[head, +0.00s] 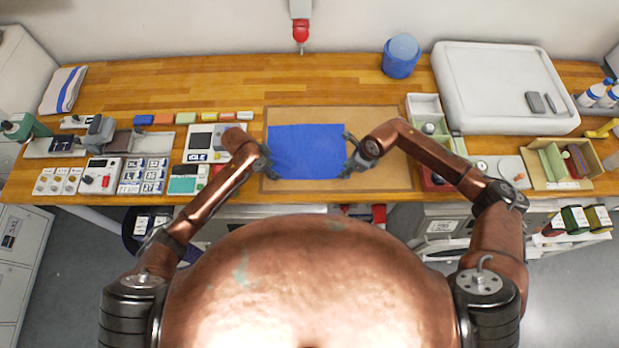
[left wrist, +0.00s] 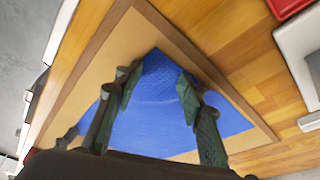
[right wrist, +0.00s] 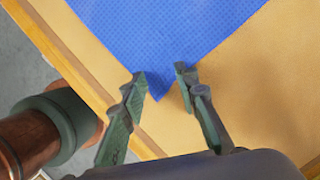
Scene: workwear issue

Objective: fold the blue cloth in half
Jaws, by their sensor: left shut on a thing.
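The blue cloth (head: 307,150) lies flat on a tan mat (head: 385,178) on the bench. My left gripper (head: 268,161) is at its near left corner; in the left wrist view the cloth (left wrist: 160,100) shows between and beyond the fingers (left wrist: 155,95). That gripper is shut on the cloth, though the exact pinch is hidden. My right gripper (head: 353,156) is at the right edge, near the near right corner. In the right wrist view its fingers (right wrist: 160,85) stand apart, with the tip of a cloth corner (right wrist: 160,60) between them.
Left of the mat are a labelled device (head: 202,142) and several small coloured blocks. Right of it stand a white bin (head: 424,105) and a large white tray (head: 497,85). A blue tub (head: 401,57) is behind. Bare mat surrounds the cloth, widest at right.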

